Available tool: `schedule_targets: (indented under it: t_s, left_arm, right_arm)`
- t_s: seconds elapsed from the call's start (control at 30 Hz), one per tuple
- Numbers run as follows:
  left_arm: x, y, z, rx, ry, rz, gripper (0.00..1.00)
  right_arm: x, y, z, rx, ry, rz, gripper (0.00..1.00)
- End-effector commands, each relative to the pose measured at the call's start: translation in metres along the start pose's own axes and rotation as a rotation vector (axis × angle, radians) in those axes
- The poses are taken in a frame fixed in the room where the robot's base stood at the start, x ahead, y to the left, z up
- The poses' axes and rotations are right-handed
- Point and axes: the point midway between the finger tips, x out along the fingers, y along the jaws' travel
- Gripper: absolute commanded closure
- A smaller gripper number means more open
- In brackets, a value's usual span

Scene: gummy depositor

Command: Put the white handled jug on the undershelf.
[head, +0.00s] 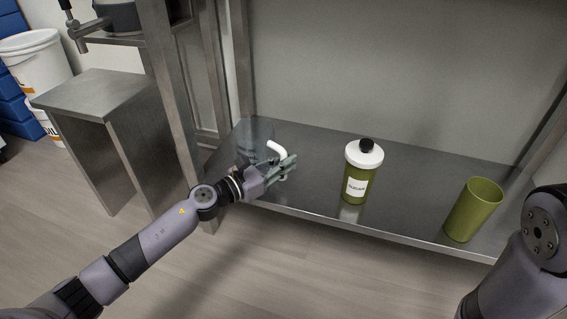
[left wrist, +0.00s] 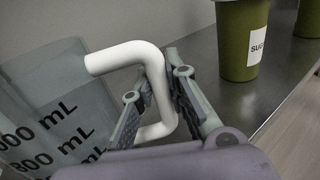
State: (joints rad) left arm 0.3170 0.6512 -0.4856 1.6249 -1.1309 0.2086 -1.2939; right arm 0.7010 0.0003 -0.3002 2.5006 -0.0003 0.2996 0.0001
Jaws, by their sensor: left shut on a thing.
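The white handled jug (head: 256,135) is a see-through container with a white bent handle (head: 277,149). In the head view it is upright over the left end of the metal undershelf (head: 315,148), partly behind my left gripper; I cannot tell whether its base touches the shelf. My left gripper (head: 285,167) is shut on the handle. In the left wrist view the white handle (left wrist: 132,57) passes between the fingers, and the clear wall with black mL marks (left wrist: 45,130) is at the left. My right gripper is out of view; only part of my right arm shows.
A green jar with white lid and sugar label (head: 355,188) stands mid-shelf, right of the jug. A green cup (head: 473,210) stands farther right. A metal post (head: 172,100) rises at the shelf's left. The back middle of the shelf is clear.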

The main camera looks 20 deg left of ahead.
Motion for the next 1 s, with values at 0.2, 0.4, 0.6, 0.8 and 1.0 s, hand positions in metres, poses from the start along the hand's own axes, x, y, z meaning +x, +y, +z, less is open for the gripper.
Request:
schedule_targets:
  t_s: [0.2,0.4,0.6,0.8,1.0]
  left_arm:
    - [0.000,0.000,-0.001,0.000,0.000,0.000,0.74]
    - [0.000,0.000,-0.001,0.000,0.000,0.000,0.66]
    - [0.000,0.000,-0.001,0.000,0.000,0.000,0.66]
    - [-0.011,0.001,0.001,-0.003,0.003,0.002,0.66]
    - [-0.045,0.000,0.000,-0.005,0.004,0.001,0.66]
  right_arm:
    - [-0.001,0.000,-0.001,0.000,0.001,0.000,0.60]
    - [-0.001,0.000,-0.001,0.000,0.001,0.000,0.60]
    - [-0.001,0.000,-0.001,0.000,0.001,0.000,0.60]
    - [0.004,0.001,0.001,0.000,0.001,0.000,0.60]
    - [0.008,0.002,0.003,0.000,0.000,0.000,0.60]
